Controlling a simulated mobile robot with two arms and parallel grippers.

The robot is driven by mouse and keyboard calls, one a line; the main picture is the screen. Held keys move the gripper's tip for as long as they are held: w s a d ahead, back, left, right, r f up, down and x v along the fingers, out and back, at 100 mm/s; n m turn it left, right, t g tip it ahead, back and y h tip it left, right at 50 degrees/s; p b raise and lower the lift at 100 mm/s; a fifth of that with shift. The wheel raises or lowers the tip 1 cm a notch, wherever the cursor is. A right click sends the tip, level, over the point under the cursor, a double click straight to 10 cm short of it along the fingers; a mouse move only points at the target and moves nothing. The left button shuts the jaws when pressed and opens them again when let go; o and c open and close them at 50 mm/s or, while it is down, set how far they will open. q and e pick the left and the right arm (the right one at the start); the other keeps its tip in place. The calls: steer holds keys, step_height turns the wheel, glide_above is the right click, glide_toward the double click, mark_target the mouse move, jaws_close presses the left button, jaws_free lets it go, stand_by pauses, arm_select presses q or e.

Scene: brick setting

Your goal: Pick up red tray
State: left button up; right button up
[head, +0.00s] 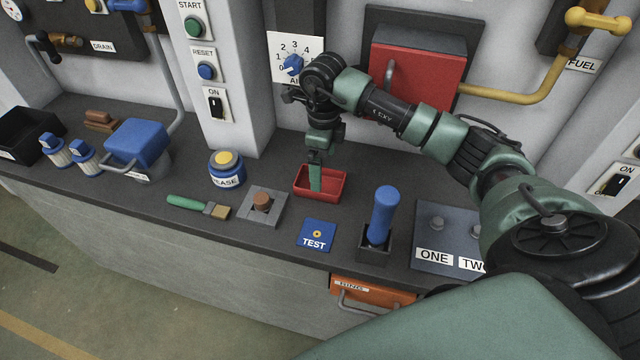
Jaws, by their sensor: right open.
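The red tray (304,191) is a small shallow box on the dark counter, near the middle of the head view. My right arm comes in from the right, and its right gripper (315,182) points down at the tray. The jaws are open. I cannot tell whether a finger touches the tray. The finger and wrist hide part of the tray's inside and back rim. My left gripper is not in view.
Close by on the counter (160,190) are a grease tin (226,170), a brush (198,206), a grey block with a brown peg (262,203), a blue TEST plate (316,235) and a blue-handled lever (382,215). The wall with a rotary dial (292,66) stands behind.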

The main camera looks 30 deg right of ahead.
mark_target(333, 181)
steer(key=shift+a+f, duration=0.1)
steer(key=shift+f, duration=0.45)
steer(key=f, duration=0.1)
steer(key=f+b, duration=0.2)
steer(key=shift+w+a, duration=0.2)
steer(key=shift+w, duration=0.05)
steer(key=shift+f+b, duration=0.35)
steer(key=shift+f, duration=0.35)
steer(key=c, duration=1.8)
steer(key=shift+r, duration=0.1)
steer(key=shift+c, duration=0.5)
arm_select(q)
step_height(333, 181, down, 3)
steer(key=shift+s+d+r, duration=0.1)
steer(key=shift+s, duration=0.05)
arm_select(e)
steer(key=shift+r, duration=0.1)
